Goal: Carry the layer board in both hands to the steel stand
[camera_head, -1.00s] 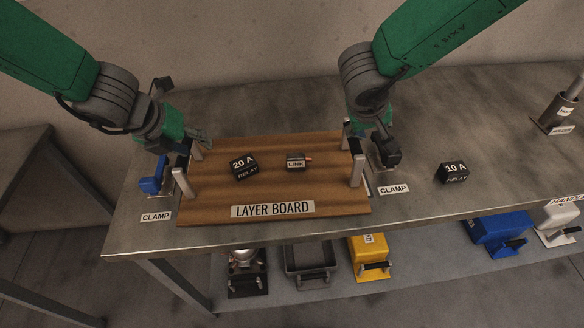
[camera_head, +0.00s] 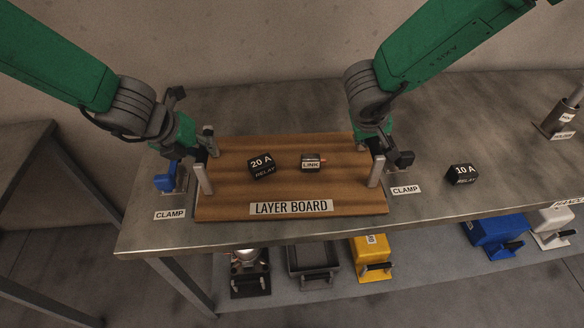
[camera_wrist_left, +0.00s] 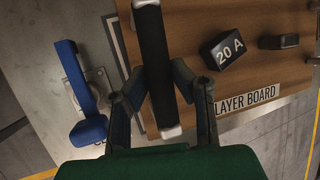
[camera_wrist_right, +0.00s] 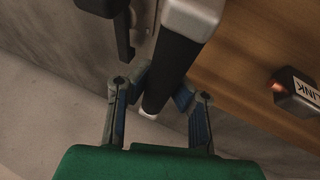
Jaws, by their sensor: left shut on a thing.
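The brown wooden layer board (camera_head: 230,204) lies on or just above the steel table, with upright handles at its left (camera_head: 203,178) and right (camera_head: 376,172) ends. I cannot tell if it clears the table. A 20 A relay (camera_head: 262,165) and a link block (camera_head: 311,162) sit on it. My left gripper (camera_head: 203,150) is shut on the left handle's black bar, seen in the left wrist view (camera_wrist_left: 154,60). My right gripper (camera_head: 380,150) has its fingers either side of the right handle's black bar (camera_wrist_right: 172,72), apparently with a slight gap. No stand is clearly identifiable.
A blue clamp (camera_head: 165,178) stands left of the board. Another clamp spot is labelled (camera_head: 405,190) at the right. A 10 A relay (camera_head: 463,174) lies further right. Yellow (camera_head: 371,262) and blue (camera_head: 497,235) boxes sit on the shelf below. Another table (camera_head: 25,160) is at far left.

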